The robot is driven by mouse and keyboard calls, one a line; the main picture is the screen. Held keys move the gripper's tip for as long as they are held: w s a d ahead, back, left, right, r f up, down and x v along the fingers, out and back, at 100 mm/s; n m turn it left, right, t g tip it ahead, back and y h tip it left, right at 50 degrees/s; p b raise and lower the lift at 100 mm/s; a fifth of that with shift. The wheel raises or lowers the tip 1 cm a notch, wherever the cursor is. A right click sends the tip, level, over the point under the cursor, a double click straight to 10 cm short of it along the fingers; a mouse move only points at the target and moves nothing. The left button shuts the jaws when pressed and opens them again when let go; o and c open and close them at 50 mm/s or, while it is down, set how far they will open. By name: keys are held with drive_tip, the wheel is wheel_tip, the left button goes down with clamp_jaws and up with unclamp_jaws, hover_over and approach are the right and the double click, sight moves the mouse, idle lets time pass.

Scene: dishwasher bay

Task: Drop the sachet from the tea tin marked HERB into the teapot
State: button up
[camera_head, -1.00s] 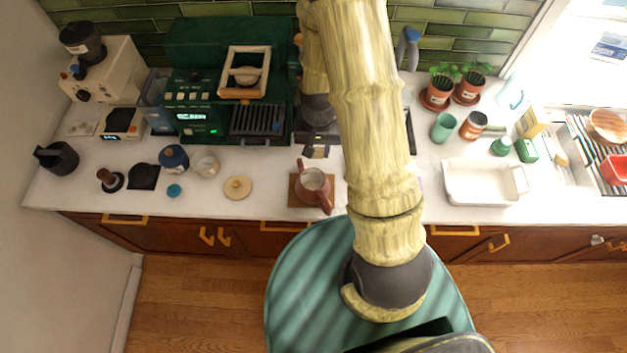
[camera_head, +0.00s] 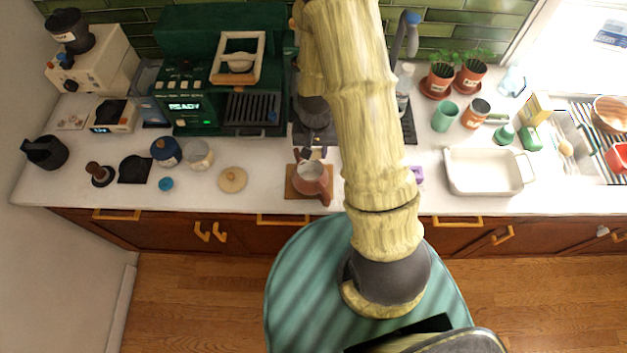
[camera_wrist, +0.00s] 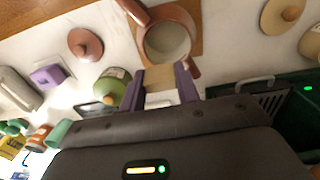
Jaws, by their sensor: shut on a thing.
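The reddish-brown teapot (camera_head: 313,174) stands open on the counter, and its pale inside shows. It also shows in the wrist view (camera_wrist: 168,40), just beyond my fingertips. My gripper (camera_head: 310,154) is at the teapot's back rim in the head view. In the wrist view my gripper's purple fingers (camera_wrist: 160,80) are shut on a small tan and whitish piece (camera_wrist: 159,76), probably the sachet. A green tin or jar (camera_wrist: 112,84) with a tan knob is beside the left finger. I cannot read a HERB mark anywhere.
The teapot sits on a wooden board (camera_head: 291,190). A reddish-brown lid (camera_wrist: 86,45) and a purple block (camera_wrist: 48,77) lie nearby. A round wooden lid (camera_head: 233,179) lies left of the teapot, a white dish (camera_head: 484,190) to the right. A green coffee machine (camera_head: 200,60) stands behind.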

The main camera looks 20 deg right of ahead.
drive_tip(key=shift+w, duration=0.15)
drive_tip(key=o, duration=1)
drive_tip(key=shift+d, duration=0.1)
drive_tip(key=shift+s, duration=0.2)
drive_tip(key=shift+w, duration=0.15)
drive_tip(key=shift+r, duration=0.45)
wheel_tip(320, 180, up, 16)
drive_tip(key=b, duration=0.3)
drive_tip(key=shift+r, duration=0.25)
drive_tip(key=shift+b, duration=0.3)
